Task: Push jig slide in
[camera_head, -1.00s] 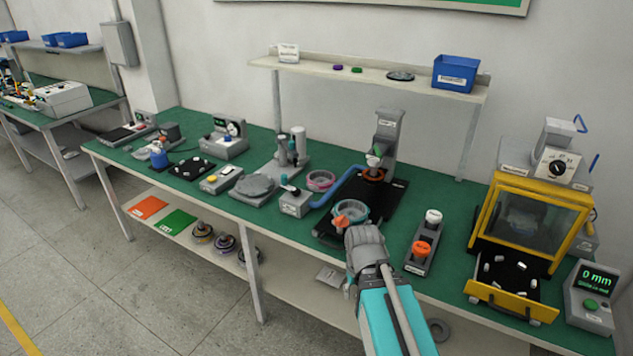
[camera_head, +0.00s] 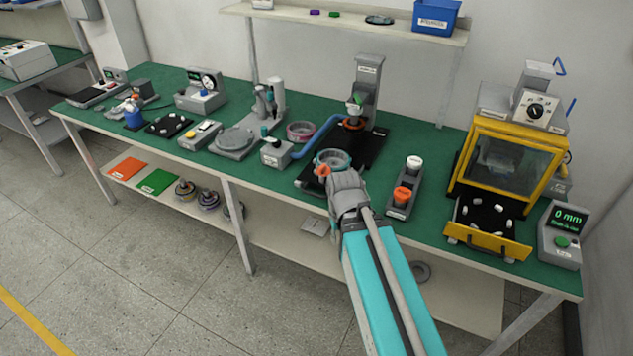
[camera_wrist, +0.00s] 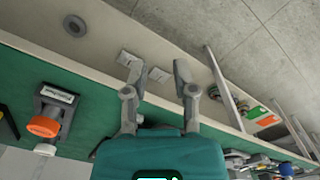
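The jig slide is a dark flat plate (camera_head: 311,181) that sticks out toward the front of the bench from a grey press (camera_head: 366,88). A teal ring part (camera_head: 333,160) sits on it, and an orange knob (camera_head: 323,170) shows at its front. My gripper (camera_head: 338,183) is just right of and in front of the knob in the head view, hiding part of the slide's front. Whether they touch cannot be told. In the wrist view my gripper (camera_wrist: 157,78) has its two grey fingers apart with nothing between them. The slide is not clearly visible there.
A grey stand with an orange button (camera_head: 402,194) is close on the right. Further right are a yellow-framed cabinet (camera_head: 510,160) with its drawer out and a 0 mm display box (camera_head: 562,232).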

